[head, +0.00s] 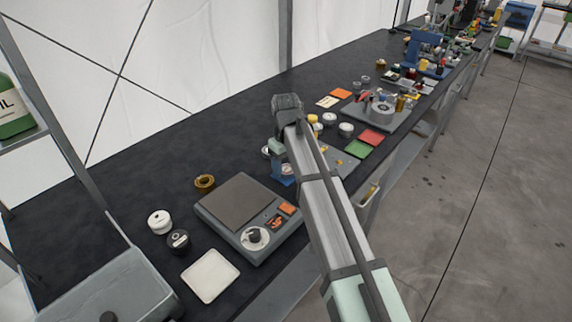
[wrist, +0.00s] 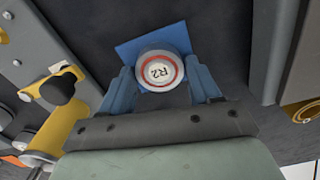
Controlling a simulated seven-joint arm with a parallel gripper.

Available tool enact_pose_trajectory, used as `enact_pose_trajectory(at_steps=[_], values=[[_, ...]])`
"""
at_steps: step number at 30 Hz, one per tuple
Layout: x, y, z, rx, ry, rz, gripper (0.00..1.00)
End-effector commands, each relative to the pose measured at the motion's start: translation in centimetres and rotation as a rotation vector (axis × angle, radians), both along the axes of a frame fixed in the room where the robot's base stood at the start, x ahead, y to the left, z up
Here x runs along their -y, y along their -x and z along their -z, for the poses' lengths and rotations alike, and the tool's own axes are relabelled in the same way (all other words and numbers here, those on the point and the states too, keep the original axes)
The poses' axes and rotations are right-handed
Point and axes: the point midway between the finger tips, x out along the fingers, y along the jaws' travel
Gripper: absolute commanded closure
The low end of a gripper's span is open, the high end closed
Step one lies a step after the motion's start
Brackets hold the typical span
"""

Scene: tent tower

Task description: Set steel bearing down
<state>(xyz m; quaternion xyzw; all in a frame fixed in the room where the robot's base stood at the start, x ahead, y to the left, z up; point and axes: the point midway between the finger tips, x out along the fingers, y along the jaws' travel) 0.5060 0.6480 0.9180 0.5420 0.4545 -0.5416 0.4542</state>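In the wrist view, a short round piece (wrist: 164,68) with a white "R2" label, a red ring and a pale metal rim sits between the blue fingers of my gripper (wrist: 163,80). Both fingers lie against its sides, so my gripper looks shut on it. It is the likeliest steel bearing, but its side is mostly hidden. A blue square (wrist: 130,50) shows behind and under it; I cannot tell whether they touch. In the head view my gripper (head: 284,178) is low over the bench, just right of the scale, and the held piece cannot be made out.
A grey scale (head: 237,202) stands left of my gripper, with a brass ring (head: 205,183) behind it and a white tray (head: 210,275) in front. Red (head: 370,138) and green (head: 358,149) squares and several jars crowd the right. The dark bench (head: 130,165) is clear at back left.

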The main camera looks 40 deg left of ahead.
Motion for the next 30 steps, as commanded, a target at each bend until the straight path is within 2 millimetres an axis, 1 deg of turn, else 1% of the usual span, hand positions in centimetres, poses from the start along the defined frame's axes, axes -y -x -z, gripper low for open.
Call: enact_pose_trajectory(at_steps=[1, 5, 12, 16, 20, 30], values=[[0.0, 0.0, 0.0, 0.000, 0.000, 0.000, 0.33], [0.0, 0.0, 0.0, 0.000, 0.000, 0.000, 0.21], [0.0, 0.0, -0.1, 0.000, 0.000, 0.000, 0.21], [0.0, 0.0, -0.7, 0.000, -0.001, 0.000, 0.21], [-0.1, -0.1, -2.3, 0.001, -0.001, 0.000, 0.21], [-0.1, -0.1, -8.5, 0.001, -0.002, 0.000, 0.21]])
